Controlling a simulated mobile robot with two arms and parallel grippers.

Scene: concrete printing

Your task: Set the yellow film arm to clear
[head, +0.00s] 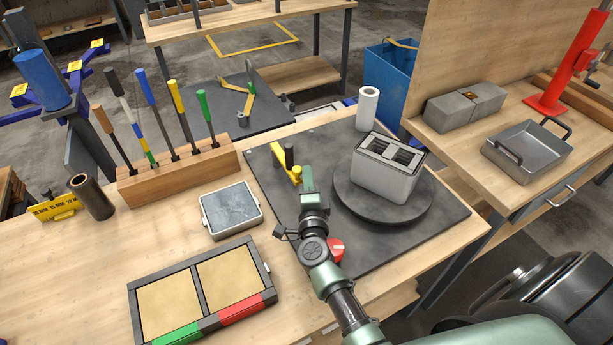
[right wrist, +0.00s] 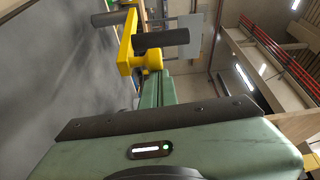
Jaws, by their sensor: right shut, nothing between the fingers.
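The yellow film arm (head: 283,168) stands on the dark mat, left of the turntable, with a black upright cylinder (head: 289,155) at its end. In the right wrist view the yellow arm (right wrist: 127,45) lies just beyond my fingers, with dark cylinders on it. My right gripper (head: 306,178) is shut and empty, its tip close beside the film arm; whether they touch I cannot tell. The grey block (head: 385,182) with a slotted top sits on the round turntable (head: 425,204). My left gripper is not in view.
A red knob (head: 335,246) is close to my right forearm. A white roll (head: 367,108) stands behind the block. A tool rack (head: 180,175), a grey tray (head: 231,209) and a two-panel board (head: 200,292) are on the left. Bare mat (head: 270,200) lies left of my gripper.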

